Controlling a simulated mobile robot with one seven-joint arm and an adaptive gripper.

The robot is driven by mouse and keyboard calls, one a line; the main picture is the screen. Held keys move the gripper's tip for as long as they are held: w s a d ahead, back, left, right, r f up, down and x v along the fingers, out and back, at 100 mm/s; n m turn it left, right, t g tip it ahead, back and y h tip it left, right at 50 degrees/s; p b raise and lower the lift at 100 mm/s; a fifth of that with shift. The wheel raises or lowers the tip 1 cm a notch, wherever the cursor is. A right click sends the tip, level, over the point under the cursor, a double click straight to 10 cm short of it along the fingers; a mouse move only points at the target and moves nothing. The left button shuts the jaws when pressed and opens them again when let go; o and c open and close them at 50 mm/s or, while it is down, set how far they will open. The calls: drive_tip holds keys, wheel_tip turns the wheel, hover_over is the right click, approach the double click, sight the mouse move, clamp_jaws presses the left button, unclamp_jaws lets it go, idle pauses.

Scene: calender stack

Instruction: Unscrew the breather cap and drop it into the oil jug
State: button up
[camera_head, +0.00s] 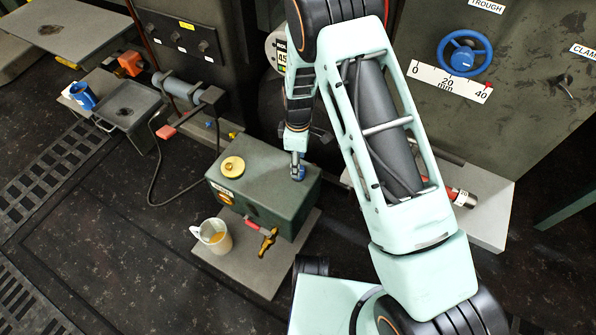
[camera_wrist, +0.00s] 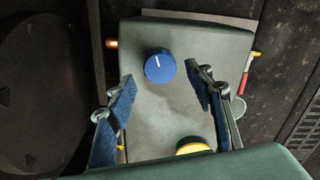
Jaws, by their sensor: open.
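A blue round cap with a white line (camera_wrist: 160,66) stands on top of a green metal box (camera_head: 258,190). A yellow cap (camera_head: 232,166) is on the same box, nearer its left end; it also shows in the wrist view (camera_wrist: 193,147). I cannot tell from labels which is the breather cap. My gripper (camera_head: 298,163) is over the box's right end, its two blue-padded fingers (camera_wrist: 162,80) spread and empty. In the wrist view the blue cap appears between and beyond the fingertips, not visibly touched. A pale jug (camera_head: 214,236) with amber liquid stands in front of the box.
A red-handled tap (camera_head: 262,235) sticks out of the box front beside the jug. The box and jug rest on a grey plate (camera_head: 240,269). Machine cabinets stand behind.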

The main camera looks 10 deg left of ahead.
drive_tip(key=shift+f+b, duration=1.75)
drive_tip(key=shift+f, duration=1.1)
drive_tip(key=c, duration=1.1)
drive_tip(key=shift+n, duration=1.1)
drive_tip(key=shift+n, duration=1.1)
drive_tip(key=shift+n, duration=1.1)
